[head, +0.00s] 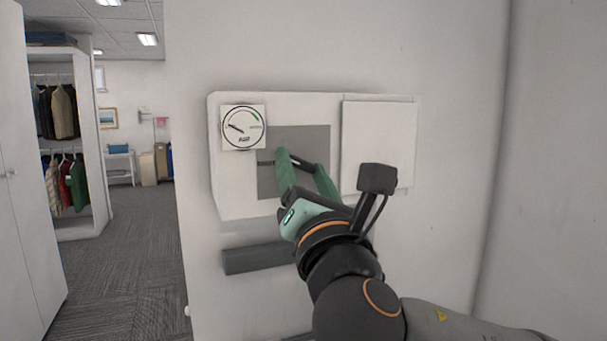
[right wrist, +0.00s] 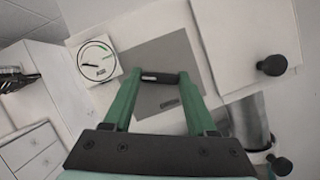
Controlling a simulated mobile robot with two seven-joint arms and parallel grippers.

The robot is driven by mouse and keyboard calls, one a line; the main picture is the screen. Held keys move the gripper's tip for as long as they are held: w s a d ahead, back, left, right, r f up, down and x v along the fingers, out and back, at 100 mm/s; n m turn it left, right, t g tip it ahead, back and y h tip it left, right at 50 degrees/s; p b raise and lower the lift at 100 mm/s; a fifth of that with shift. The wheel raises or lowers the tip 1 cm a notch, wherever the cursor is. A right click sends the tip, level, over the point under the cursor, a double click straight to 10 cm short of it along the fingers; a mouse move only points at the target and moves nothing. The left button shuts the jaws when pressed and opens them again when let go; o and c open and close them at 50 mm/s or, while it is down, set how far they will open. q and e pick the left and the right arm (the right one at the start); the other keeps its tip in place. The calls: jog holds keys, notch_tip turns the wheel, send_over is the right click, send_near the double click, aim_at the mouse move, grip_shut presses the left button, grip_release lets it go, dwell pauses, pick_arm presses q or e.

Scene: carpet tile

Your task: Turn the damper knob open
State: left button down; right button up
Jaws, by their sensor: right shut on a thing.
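The damper knob (right wrist: 162,77) is a small dark bar between my fingertips, in front of a grey plate (right wrist: 158,55). My right gripper (right wrist: 160,80) has green fingers, one at each end of the knob, and is shut on it. My left gripper is not in view.
A raised white panel (head: 372,135) is right of the plate, with a black round knob (right wrist: 272,65) on it. A dark grey bar (head: 252,258) sticks out below the box. A metal cylinder (right wrist: 249,122) is at lower right. Open carpet floor (head: 125,260) lies left.

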jog(key=m+h, duration=0.1)
jog(key=m, duration=0.3)
jog(key=shift+a+h, duration=0.1)
jog(key=shift+h, duration=0.2)
jog(key=m+g+h, duration=0.1)
jog(key=m, duration=0.2)
jog(key=shift+r+h, duration=0.1)
jog(key=shift+h, duration=0.2)
jog(key=m+g+h, duration=0.1)
jog(key=m, duration=0.3)
jog(key=shift+r, duration=0.15)
jog(key=shift+m+g+p, duration=0.75)
jog(key=shift+m+g, duration=0.05)
jog(key=shift+m, duration=1.2)
jog(key=o, duration=1.4)
jog(key=shift+c, duration=0.2)
